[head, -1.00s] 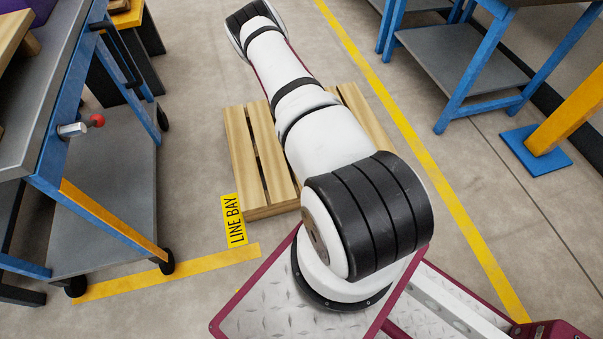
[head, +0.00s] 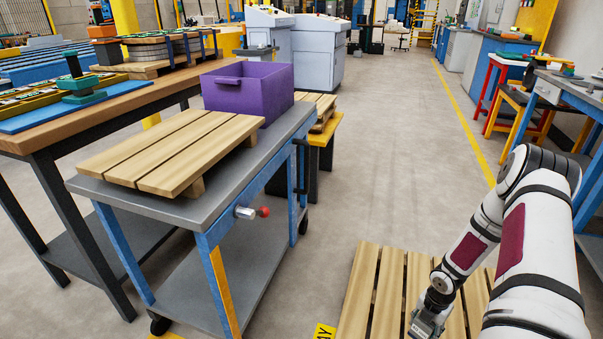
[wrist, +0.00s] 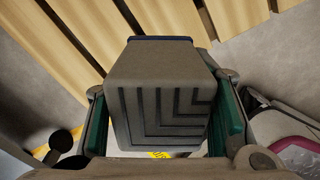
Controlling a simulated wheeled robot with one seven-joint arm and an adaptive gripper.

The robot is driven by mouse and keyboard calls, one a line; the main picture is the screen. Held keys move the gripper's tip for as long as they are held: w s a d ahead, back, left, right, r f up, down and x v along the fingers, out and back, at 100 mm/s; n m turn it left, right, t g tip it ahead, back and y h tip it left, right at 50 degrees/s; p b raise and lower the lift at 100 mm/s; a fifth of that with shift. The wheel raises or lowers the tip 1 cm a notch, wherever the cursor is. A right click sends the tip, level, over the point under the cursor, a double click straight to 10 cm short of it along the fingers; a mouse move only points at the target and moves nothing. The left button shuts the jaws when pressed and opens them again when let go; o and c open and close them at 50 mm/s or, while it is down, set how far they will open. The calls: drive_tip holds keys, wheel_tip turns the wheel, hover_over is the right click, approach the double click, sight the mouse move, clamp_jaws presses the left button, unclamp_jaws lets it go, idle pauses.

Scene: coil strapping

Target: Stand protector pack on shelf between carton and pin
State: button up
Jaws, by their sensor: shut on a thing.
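The protector pack (wrist: 160,110) looks like a grey-brown block with grooved L-shaped lines on its face and a dark blue far edge. In the wrist view it sits between the two green pads of my gripper (wrist: 162,122), which is shut on it. In the head view my gripper (head: 428,322) hangs low at the bottom right, over the floor pallet; the pack is not clearly visible there. A cart at the left has a grey lower shelf (head: 225,290), bare where it shows. I cannot make out the carton or the pin for certain.
A slatted pallet (head: 385,290) lies on the floor below my arm. The cart's grey top (head: 215,205) carries a wooden pallet (head: 170,150) and a purple bin (head: 248,92). A red-knobbed handle (head: 252,212) sticks out from the cart. The aisle floor ahead is clear.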

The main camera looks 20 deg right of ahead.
drive_tip(key=w+a+r+m, duration=0.4)
drive_tip(key=w+r+m, duration=0.15)
drive_tip(key=r, duration=0.25)
drive_tip(key=w+a+r+m, duration=0.4)
drive_tip(key=w+r+m, duration=0.15)
drive_tip(key=r, duration=0.25)
drive_tip(key=a+r+m+p, duration=0.1)
drive_tip(key=a+r+m, duration=1.1)
drive_tip(key=a+r, duration=0.8)
drive_tip(key=s+a+r+p, duration=0.1)
drive_tip(key=s+r+p, duration=0.3)
drive_tip(key=r+p, duration=0.8)
drive_tip(key=s+r+p, duration=0.5)
drive_tip(key=r+p, duration=0.7)
drive_tip(key=p, duration=0.5)
drive_tip(key=shift+s+a+p, duration=0.2)
drive_tip(key=shift+a+p, duration=0.2)
